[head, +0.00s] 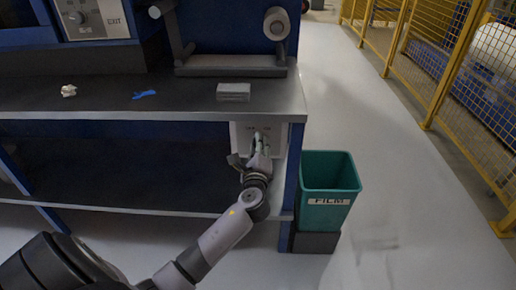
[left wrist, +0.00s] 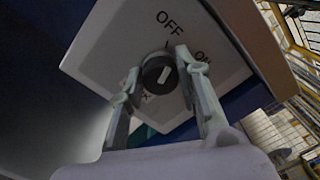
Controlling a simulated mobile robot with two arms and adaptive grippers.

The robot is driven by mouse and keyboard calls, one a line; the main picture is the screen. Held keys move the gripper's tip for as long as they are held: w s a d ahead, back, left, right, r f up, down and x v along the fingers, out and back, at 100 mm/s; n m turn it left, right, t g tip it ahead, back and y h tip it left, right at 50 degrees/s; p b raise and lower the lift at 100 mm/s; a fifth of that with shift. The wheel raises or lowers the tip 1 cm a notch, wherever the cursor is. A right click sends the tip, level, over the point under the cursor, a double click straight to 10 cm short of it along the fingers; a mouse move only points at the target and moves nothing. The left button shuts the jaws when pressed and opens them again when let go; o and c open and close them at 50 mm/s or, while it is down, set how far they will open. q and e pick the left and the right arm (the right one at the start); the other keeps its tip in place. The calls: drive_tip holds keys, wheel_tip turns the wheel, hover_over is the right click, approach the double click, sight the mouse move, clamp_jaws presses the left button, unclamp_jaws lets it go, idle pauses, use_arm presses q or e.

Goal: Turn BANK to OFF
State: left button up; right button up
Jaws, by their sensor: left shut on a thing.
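The white switch plate (head: 239,137) is on the front of the bench, below the right end of its top. In the left wrist view the plate (left wrist: 105,55) reads OFF and ON, and a third label is mostly hidden behind a finger. Its round dark knob (left wrist: 158,75) has a light pointer bar, slanting up and right between OFF and ON; its exact setting is hard to tell. My left gripper (head: 260,140) is at the plate. Its two fingers (left wrist: 153,80) are on either side of the knob, shut on it. My right gripper is not in view.
A teal bin (head: 330,198) labelled FILM stands right of the bench. A grey block (head: 233,92), a blue scrap (head: 144,94) and a white crumpled piece (head: 69,90) lie on the bench top (head: 185,108). An EXIT panel (head: 92,18) is upper left. Yellow fencing (head: 440,75) borders clear floor.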

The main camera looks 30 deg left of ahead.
use_arm(q)
drive_tip(key=shift+n+b, duration=0.4)
drive_tip(key=shift+n, duration=0.9)
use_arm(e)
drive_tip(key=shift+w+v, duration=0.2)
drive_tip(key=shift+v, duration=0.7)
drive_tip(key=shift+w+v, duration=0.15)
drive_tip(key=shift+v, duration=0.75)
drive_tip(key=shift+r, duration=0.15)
use_arm(q)
drive_tip(key=o, duration=1.1)
drive_tip(key=shift+o, duration=0.2)
drive_tip(key=v, duration=1.2)
drive_tip(key=shift+s+a, duration=0.1)
